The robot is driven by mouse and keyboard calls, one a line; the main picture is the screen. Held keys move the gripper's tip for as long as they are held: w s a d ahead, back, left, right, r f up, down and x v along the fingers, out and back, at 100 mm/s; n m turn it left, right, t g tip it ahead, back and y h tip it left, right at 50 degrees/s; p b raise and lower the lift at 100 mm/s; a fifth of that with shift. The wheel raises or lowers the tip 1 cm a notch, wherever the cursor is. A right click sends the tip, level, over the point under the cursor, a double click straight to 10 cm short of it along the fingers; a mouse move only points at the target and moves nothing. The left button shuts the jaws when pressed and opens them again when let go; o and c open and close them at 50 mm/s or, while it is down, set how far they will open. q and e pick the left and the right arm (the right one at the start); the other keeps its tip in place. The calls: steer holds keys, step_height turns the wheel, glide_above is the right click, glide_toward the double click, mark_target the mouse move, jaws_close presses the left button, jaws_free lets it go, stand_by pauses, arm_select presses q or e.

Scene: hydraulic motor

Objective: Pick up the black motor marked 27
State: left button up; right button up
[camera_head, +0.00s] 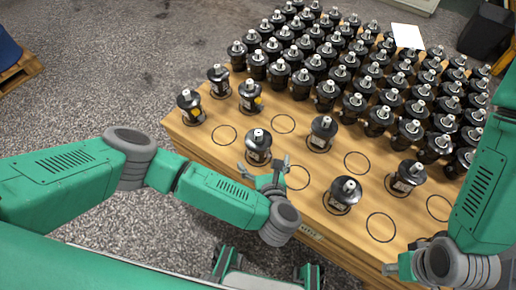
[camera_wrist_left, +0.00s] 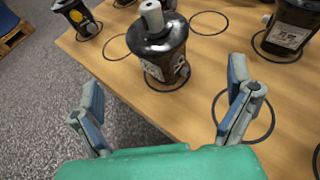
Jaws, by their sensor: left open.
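Several black motors with silver shafts stand upright on a wooden table (camera_head: 185,131). I cannot read the number 27 on any of them. One black motor (camera_head: 258,144) stands in front of my left gripper (camera_head: 265,166). In the left wrist view this motor (camera_wrist_left: 163,48) is beyond the open left fingers (camera_wrist_left: 165,105), apart from them, with its label partly turned away. Another motor (camera_wrist_left: 290,28) with a white label stands at that view's upper right. My right gripper (camera_head: 392,268) is at the lower right of the head view, mostly hidden by its own wrist.
Dense rows of motors (camera_head: 326,93) fill the table's far side. Empty black circles (camera_head: 357,163) mark free spots in the front area. Other front motors (camera_head: 343,193) stand near the left arm's right side. A white sheet (camera_head: 408,37) lies at the back.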

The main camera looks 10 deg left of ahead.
mark_target(260, 145)
arm_select(q)
steer(key=x, duration=0.3)
steer(key=shift+w+d+f+b, duration=0.1)
steer(key=shift+b, duration=0.25)
steer(key=shift+w+f, duration=0.15)
steer(key=shift+w, duration=0.3)
steer(key=b+x, duration=0.1)
steer(key=x, duration=0.3)
steer(key=shift+w+a+b, duration=0.2)
steer(key=shift+a+b, duration=0.2)
steer(key=shift+a, duration=0.05)
steer(key=shift+w+a, duration=0.15)
steer(key=shift+w, duration=0.2)
steer(key=c, duration=1.3)
steer(key=shift+w, duration=0.1)
steer(key=c, duration=0.4)
